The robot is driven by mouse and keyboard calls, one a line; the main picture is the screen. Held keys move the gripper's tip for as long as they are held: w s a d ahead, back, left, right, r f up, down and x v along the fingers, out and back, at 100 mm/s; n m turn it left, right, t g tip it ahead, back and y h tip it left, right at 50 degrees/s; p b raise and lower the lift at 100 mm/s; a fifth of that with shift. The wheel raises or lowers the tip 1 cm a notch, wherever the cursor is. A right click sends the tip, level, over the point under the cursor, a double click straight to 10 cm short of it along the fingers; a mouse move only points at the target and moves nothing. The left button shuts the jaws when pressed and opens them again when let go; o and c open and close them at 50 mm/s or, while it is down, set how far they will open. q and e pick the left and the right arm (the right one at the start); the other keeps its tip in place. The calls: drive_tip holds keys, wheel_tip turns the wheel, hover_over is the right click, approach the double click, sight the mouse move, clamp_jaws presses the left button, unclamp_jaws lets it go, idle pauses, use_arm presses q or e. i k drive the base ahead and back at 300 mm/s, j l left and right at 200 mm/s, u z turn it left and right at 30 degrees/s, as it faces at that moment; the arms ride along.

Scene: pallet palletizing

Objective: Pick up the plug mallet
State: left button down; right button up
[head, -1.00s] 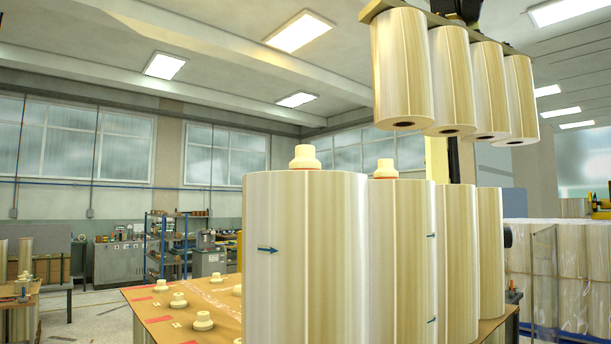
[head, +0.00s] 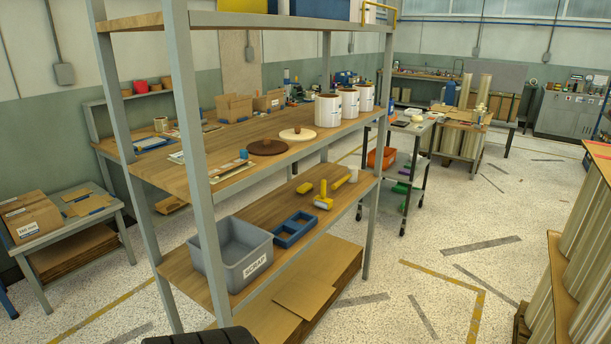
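On the middle shelf board of the grey metal rack, a yellow mallet-like tool (head: 324,201) lies with its handle pointing back to the right. A smaller yellow piece (head: 305,188) lies just left of it. They are small here, so I cannot be sure of their exact shape.
On the same shelf (head: 270,212) stand a grey labelled bin (head: 232,252) and a blue divided tray (head: 294,229), left of the yellow tools. A rack post (head: 367,208) stands at the right front. Speckled floor (head: 400,220) is open right of the rack.

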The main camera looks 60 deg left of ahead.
sight(353, 174)
drive_tip(key=u, duration=1.8)
drive_tip(key=z, duration=2.6)
drive_tip(key=u, duration=2.6)
drive_tip(key=i+u, duration=0.2)
drive_tip(key=u, duration=0.15)
drive_tip(key=i+l+u, duration=0.1)
drive_tip(key=u, duration=0.25)
drive_tip(key=i+l, duration=0.05)
